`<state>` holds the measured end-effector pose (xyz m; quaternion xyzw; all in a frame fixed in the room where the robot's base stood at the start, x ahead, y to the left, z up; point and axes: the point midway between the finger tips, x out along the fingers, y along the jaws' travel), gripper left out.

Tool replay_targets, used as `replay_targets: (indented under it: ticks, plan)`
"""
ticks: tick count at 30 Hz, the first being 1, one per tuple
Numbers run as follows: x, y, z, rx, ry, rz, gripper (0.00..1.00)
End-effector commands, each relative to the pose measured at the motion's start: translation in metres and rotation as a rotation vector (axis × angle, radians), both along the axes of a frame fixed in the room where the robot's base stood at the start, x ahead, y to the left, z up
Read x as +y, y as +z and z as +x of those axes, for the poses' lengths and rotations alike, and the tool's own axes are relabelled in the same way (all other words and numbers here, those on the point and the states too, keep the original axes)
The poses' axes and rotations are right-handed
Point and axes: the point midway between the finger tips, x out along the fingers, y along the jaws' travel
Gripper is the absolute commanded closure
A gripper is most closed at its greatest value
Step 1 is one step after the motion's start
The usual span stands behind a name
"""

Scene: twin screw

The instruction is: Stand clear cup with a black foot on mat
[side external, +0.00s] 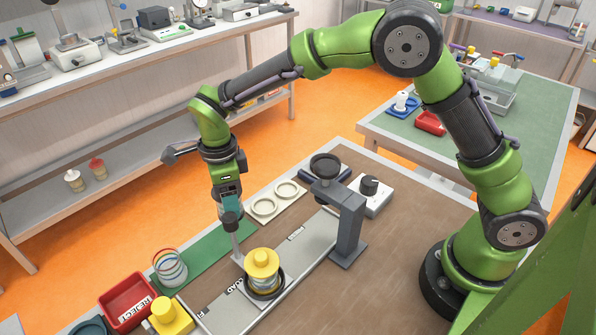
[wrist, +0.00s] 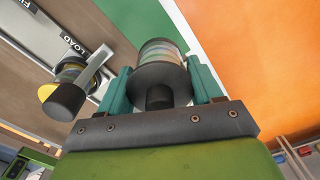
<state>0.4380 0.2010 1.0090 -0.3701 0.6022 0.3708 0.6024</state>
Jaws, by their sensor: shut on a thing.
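My gripper (side external: 231,205) points down near the middle of the bench, with teal fingers (wrist: 162,88) closed on opposite sides of a striped, see-through cup (wrist: 160,48). Its black round foot (wrist: 160,76) faces my palm, with a short black peg behind it. The side view hardly shows the held cup. A green mat (side external: 232,246) lies on the bench below; it also shows in the wrist view (wrist: 140,14). A clear thing with coloured rings (side external: 170,267) stands at the mat's near end; no black foot shows on it.
A red REJECT tray (side external: 130,302) and a yellow block (side external: 170,318) are at the front left. A grey stand (side external: 348,225) rises to the right.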

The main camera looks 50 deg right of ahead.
Motion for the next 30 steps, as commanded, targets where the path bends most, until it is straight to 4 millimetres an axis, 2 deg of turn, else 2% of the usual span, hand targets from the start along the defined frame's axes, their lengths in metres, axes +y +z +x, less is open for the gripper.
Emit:
replay_targets:
  ticks: [9, 15, 30]
  plan:
    - [-0.001, -0.027, 0.0, 0.003, -0.004, -0.001, 0.67]
    - [-0.001, -0.038, 0.0, 0.001, -0.003, 0.0, 0.67]
    - [-0.001, -0.041, 0.0, 0.0, -0.004, 0.001, 0.67]
